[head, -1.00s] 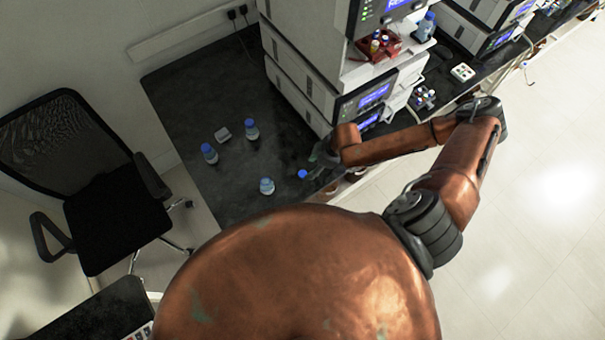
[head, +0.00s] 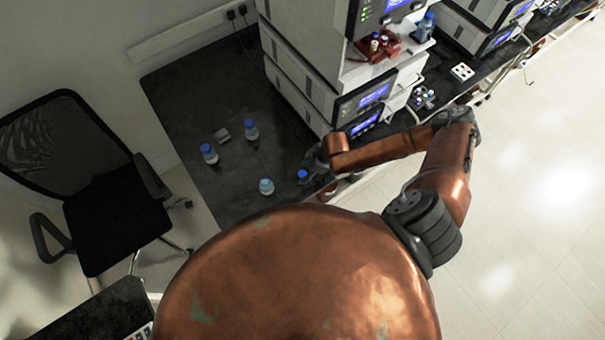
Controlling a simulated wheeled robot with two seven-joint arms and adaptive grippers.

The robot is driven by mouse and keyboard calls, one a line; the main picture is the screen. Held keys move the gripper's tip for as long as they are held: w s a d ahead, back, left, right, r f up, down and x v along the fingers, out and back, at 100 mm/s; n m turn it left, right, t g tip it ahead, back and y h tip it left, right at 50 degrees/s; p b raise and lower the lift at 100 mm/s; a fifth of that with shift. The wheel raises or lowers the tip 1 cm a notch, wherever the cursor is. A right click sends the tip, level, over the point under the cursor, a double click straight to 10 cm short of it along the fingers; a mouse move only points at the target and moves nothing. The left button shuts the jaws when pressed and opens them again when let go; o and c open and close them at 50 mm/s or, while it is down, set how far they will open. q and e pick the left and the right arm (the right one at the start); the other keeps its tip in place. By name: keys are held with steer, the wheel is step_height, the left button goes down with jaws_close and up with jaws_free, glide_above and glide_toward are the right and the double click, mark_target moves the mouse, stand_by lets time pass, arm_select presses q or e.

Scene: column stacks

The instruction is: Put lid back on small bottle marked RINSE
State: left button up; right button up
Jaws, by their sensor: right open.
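A small bottle (head: 266,187) with a pale top and no dark blue cap stands upright near the front edge of the dark bench. A blue lid (head: 302,174) lies on the bench to its right. My right gripper (head: 311,168) is open, low beside the lid. Its fingers are dark and small, and I cannot tell whether they touch the lid. Two other small bottles have blue caps on, one at the left (head: 209,154) and one farther back (head: 251,131). No label, including RINSE, is readable. My left gripper is not in view.
A small grey block (head: 222,135) lies between the capped bottles. A tall stack of instruments (head: 300,85) stands behind my right gripper. A red tray (head: 378,46) holds small bottles higher up. The bench's left part is clear. An office chair (head: 110,200) stands at the left.

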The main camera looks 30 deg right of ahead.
steer(key=shift+w+a+f, duration=0.1)
steer(key=shift+a+f, duration=0.05)
steer(key=shift+f, duration=0.25)
steer(key=shift+c, duration=0.6)
steer(key=c, duration=0.7)
steer(key=shift+r, duration=0.55)
steer(key=s+a+r, duration=0.1)
steer(key=s+r, duration=0.3)
steer(key=s+a+r, duration=0.1)
steer(key=s+r, duration=0.3)
steer(key=s, duration=0.1)
steer(key=s+a+r, duration=0.1)
steer(key=s+r, duration=0.3)
steer(key=shift+s+a+b, duration=0.25)
steer(key=shift+a+b, duration=0.05)
steer(key=shift+a, duration=0.1)
